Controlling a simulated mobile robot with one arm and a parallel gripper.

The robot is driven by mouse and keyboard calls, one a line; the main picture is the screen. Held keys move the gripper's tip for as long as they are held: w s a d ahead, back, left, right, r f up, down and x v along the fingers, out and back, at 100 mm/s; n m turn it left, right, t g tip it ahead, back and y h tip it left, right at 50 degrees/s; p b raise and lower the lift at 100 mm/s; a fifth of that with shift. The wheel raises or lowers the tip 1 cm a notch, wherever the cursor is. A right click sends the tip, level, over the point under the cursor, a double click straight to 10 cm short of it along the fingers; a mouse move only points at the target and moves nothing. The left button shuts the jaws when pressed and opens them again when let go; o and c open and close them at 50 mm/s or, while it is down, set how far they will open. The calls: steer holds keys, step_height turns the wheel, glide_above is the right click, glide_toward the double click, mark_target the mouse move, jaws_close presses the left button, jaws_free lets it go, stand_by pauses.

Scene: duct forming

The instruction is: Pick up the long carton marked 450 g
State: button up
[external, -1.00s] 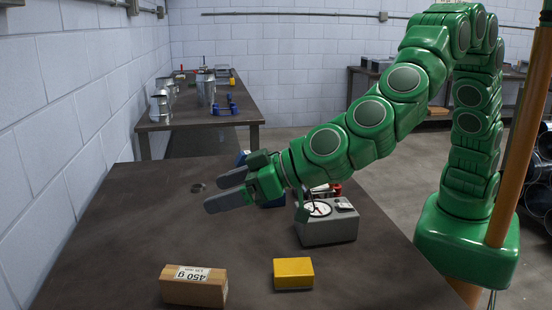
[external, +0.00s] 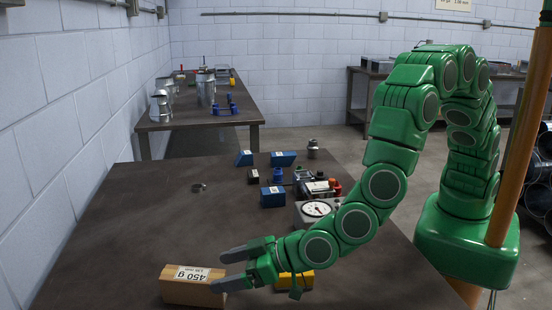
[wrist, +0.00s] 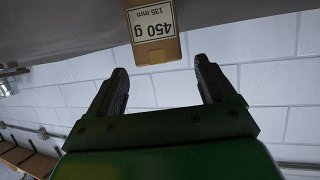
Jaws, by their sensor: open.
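The long carton (external: 190,291) is a brown box with a white label reading 450 g, lying at the near left of the dark table. In the wrist view the carton (wrist: 152,50) shows its label upside down, ahead of the fingers and centred roughly between them. My gripper (external: 222,270) is open and empty, with its grey fingers at the carton's right end in the external view. The wrist view shows both fingers of the gripper (wrist: 160,75) apart with nothing between them. I cannot tell whether a finger touches the carton.
A yellow box (external: 305,281) is partly hidden behind my wrist. A grey gauge box (external: 306,212) stands behind my forearm. The table's left middle (external: 130,220) is clear.

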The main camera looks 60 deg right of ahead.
mark_target(212, 276)
steer(key=shift+x, duration=3)
steer(key=shift+w+a+f, duration=0.25)
steer(key=shift+w+f, duration=0.05)
steer(key=shift+w, duration=0.05)
steer(key=shift+c, duration=0.3)
steer(key=c, duration=1.3)
steer(key=shift+c, duration=0.2)
